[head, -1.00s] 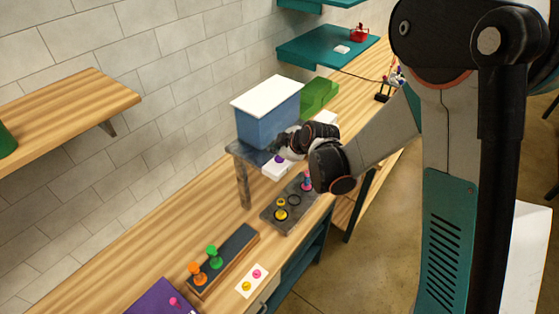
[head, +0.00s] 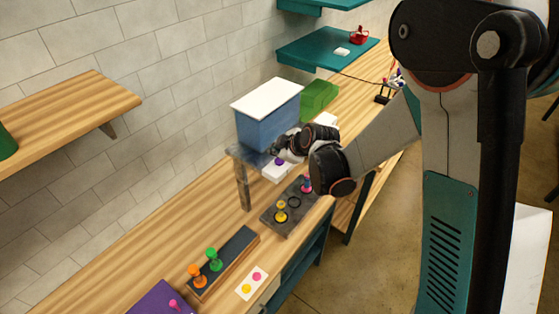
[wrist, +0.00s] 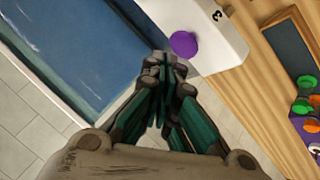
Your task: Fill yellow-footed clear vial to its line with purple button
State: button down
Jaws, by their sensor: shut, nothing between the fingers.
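The purple button (head: 279,161) sits on a white block at the front of the dark stand under the blue tank. It also shows in the wrist view (wrist: 184,44) as a purple disc just beyond my fingertips. My gripper (head: 280,149) is shut and empty, close by the button; in the wrist view its fingertips (wrist: 160,65) are beside the disc, and I cannot tell whether they touch. The yellow-footed vial (head: 281,211) stands in the dark tray below the stand. Its clear body, line and fill level are too small to make out.
The blue tank (head: 268,118) has a white lid. The dark tray (head: 270,222) also holds a pink-footed piece (head: 307,185) and an empty ring. A rack with orange (head: 197,276) and green (head: 214,259) pieces and a dotted card (head: 251,283) lie nearer. Bare bench lies left.

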aim_at(278, 162)
jog(key=shift+f, duration=0.15)
jog(key=shift+f+b, duration=0.3)
jog(key=shift+b, duration=0.4)
jog(key=shift+f+b, duration=0.55)
jog(key=shift+b, duration=0.1)
dwell(0.8)
jog(key=shift+r, duration=0.2)
jog(key=shift+r+p, duration=0.45)
jog(key=shift+r, duration=0.35)
jog(key=shift+r, duration=0.15)
jog(key=shift+r+p, duration=1.3)
jog(key=shift+r, duration=1.05)
dwell(0.5)
